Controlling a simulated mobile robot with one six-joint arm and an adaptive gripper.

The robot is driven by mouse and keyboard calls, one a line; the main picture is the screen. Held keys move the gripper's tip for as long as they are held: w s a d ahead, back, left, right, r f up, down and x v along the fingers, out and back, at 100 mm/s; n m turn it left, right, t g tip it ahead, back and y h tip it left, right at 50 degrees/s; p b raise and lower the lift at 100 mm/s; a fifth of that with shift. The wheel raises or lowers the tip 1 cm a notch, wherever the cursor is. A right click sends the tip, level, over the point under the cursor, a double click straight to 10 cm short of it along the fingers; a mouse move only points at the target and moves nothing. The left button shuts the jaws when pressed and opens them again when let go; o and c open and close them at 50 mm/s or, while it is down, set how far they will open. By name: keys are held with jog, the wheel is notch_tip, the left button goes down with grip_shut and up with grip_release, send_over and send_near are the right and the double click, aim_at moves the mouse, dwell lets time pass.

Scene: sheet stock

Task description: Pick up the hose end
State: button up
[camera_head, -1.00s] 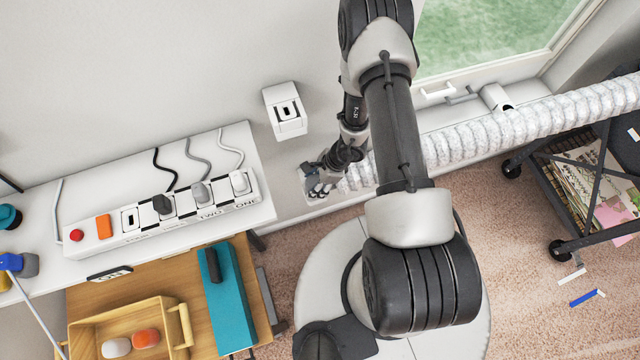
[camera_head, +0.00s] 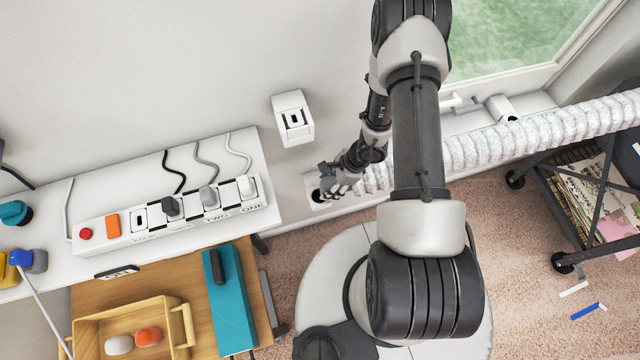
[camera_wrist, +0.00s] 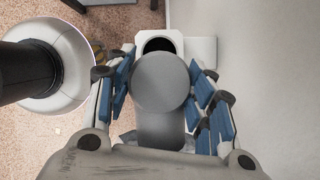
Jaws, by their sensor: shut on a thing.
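The hose is a thick white, crinkled tube (camera_head: 500,140) running along the wall from the right. Its far end goes behind my arm and reaches my gripper (camera_head: 335,182) in the head view. In the wrist view, the hose end (camera_wrist: 160,82) is a smooth grey round cap with a narrower grey neck. My gripper (camera_wrist: 160,95) is shut on it, with blue-padded fingers on both sides. A white wall plate with a dark round hole (camera_wrist: 160,45) shows just beyond the cap. The hole (camera_head: 318,196) is uncovered in the head view, left of my fingers.
A white wall box (camera_head: 293,117) is above the plate. A white shelf with a power strip (camera_head: 150,222) stands left, above a wooden table with a teal box (camera_head: 230,300) and a wooden tray (camera_head: 90,318). A black cart (camera_head: 590,210) is at right. Carpet lies between.

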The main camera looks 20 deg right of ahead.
jog(key=s+d+r+p, duration=0.2)
jog(key=d, duration=0.5)
jog(key=s+d+r+p, duration=0.1)
jog(key=d+r+p, duration=0.1)
jog(key=d, duration=0.5)
jog(key=shift+s+d, duration=0.15)
jog(key=shift+s, duration=0.2)
